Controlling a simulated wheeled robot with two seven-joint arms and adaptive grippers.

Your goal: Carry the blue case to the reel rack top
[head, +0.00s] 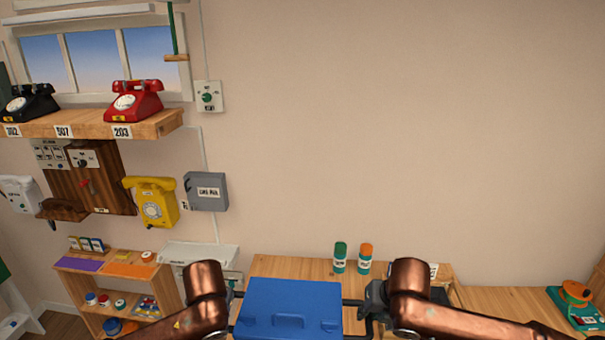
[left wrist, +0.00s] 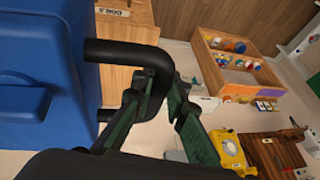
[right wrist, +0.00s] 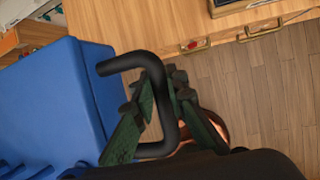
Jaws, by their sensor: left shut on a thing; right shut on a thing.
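The blue case (head: 290,308) is held up level in front of me, with its front latch facing me. A black handle sticks out from each side. My left gripper (left wrist: 165,92) is shut on the left handle (left wrist: 125,52), as the left wrist view shows. My right gripper (right wrist: 162,88) is shut on the right handle (right wrist: 120,66). The reel rack (head: 110,290) stands low at the left, apart from the case. Its top has a purple mat (head: 82,265) and an orange mat (head: 128,271), with small boxes at the back left.
A wooden counter (head: 455,295) runs behind the case, bearing a green-capped jar (head: 340,258) and an orange-capped jar (head: 365,259). A yellow phone (head: 152,203) and a grey box (head: 206,192) hang on the wall above the rack. A shelf (head: 100,124) holds a red phone (head: 134,100).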

